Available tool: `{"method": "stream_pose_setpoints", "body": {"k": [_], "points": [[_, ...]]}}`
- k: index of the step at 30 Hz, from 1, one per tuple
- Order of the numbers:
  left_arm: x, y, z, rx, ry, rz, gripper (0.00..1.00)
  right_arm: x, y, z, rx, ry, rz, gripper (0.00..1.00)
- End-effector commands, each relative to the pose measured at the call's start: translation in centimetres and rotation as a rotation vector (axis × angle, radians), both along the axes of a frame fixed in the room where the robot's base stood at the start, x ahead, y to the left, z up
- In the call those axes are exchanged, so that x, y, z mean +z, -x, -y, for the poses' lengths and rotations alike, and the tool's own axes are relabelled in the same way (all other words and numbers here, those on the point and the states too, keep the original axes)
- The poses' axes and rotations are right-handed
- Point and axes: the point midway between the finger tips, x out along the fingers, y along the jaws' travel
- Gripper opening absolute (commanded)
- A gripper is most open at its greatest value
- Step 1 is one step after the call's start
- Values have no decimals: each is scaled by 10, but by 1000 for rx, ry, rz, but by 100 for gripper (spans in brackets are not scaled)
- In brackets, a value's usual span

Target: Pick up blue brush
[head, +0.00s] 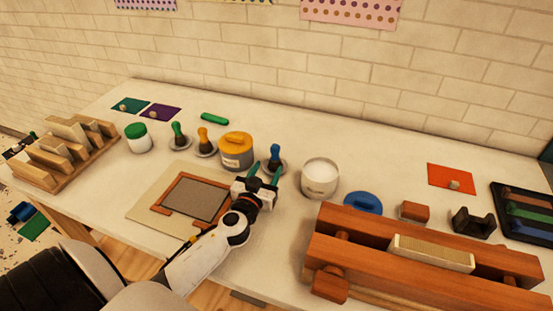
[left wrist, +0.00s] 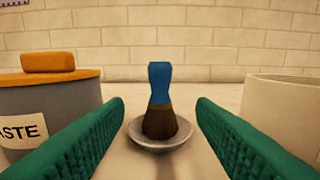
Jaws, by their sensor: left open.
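The blue brush (head: 275,154) stands upright in a small pale dish, between the orange-lidded jar and the white pot in the head view. In the left wrist view the blue brush (left wrist: 159,88) is centred, its blue handle up and its brown bristles in the dish (left wrist: 160,144). My left gripper (head: 264,172) is open with its green fingers pointing at the brush. In the left wrist view the fingers (left wrist: 160,125) lie to either side of the brush, apart from it, and nothing is held. My right gripper is not in view.
The orange-lidded jar (head: 236,152) stands close left of the brush, and the open white pot (head: 320,178) close right. Green (head: 178,134) and orange (head: 204,140) brushes stand further left. A wooden press (head: 390,245) fills the front right.

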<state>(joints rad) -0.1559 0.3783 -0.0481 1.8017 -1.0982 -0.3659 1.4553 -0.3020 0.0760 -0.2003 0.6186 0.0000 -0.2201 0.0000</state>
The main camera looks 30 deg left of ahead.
Motion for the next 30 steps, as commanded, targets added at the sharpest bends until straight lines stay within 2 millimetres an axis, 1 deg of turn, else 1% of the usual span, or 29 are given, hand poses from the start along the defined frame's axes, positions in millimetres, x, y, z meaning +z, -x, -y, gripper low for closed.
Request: {"method": "stream_pose_setpoints", "body": {"k": [1, 3, 11, 18, 21, 24, 30], "points": [[4, -10, -3, 0, -2, 1, 51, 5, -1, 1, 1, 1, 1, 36], [3, -20, -5, 1, 0, 1, 51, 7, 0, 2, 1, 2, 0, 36], [2, -41, -10, 1, 0, 0, 51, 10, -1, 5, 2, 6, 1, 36], [2, -78, -19, 1, 0, 0, 51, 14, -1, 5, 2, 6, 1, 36], [1, -87, -21, 1, -1, 0, 51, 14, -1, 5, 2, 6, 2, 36], [1, -91, -22, 1, -1, -1, 51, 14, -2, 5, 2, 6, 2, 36], [0, -91, -22, 1, 0, -1, 51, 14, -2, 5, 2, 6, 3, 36]]}}
